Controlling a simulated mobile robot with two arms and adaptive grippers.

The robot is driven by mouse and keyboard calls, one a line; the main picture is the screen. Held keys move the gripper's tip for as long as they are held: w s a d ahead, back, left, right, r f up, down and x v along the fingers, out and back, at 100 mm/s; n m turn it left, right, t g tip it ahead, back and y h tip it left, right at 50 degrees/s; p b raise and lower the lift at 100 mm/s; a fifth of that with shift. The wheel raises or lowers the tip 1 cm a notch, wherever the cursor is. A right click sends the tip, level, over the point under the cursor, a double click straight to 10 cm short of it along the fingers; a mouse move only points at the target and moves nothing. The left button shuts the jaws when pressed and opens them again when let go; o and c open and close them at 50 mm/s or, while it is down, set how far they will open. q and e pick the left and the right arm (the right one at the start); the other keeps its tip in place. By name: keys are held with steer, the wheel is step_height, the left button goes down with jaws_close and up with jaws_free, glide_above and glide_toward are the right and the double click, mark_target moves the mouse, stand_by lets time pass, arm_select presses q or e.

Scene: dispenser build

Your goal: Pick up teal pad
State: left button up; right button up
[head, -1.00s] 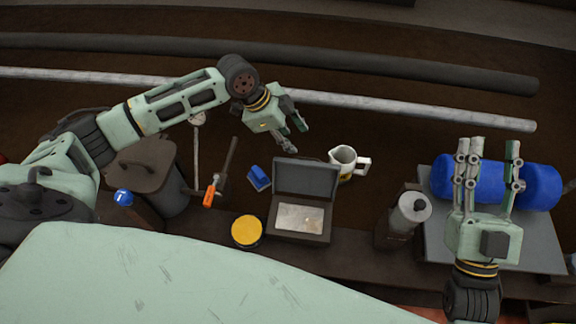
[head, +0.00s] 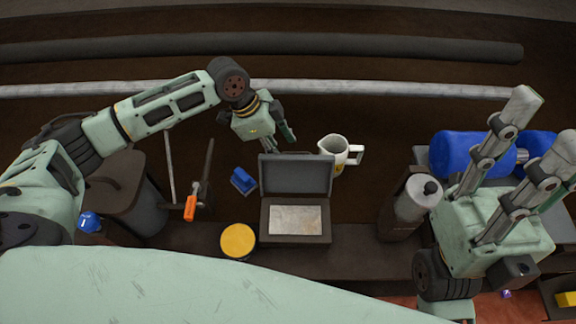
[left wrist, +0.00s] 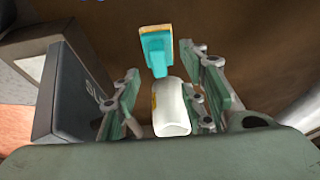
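The teal pad (left wrist: 155,50), with a tan edge at its top, shows in the left wrist view, above the middle and beyond my fingertips. I cannot make it out in the head view. My left gripper (head: 283,142) hangs behind the open case. In the left wrist view its fingers (left wrist: 163,88) stand apart, with nothing held. A white object with a yellow mark (left wrist: 172,108) shows between them, below the pad. My right gripper (head: 547,127) is at the right in the head view, its fingers spread and empty.
An open grey case (head: 296,174), a white pitcher (head: 333,150), a blue block-like tool (head: 243,181) and a yellow-topped tin (head: 238,240) are near the left gripper. A pale pipe (head: 380,89) runs behind.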

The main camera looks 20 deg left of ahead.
arm_select(q)
steer(key=b+x, duration=0.2)
steer(key=x, duration=0.2)
steer(key=shift+s+a+f, duration=0.1)
steer(key=shift+a+f, duration=0.05)
steer(key=shift+f, duration=0.05)
steer(key=shift+f+b, duration=0.25)
steer(key=shift+b, duration=0.1)
steer(key=shift+c, duration=0.4)
jaws_close()
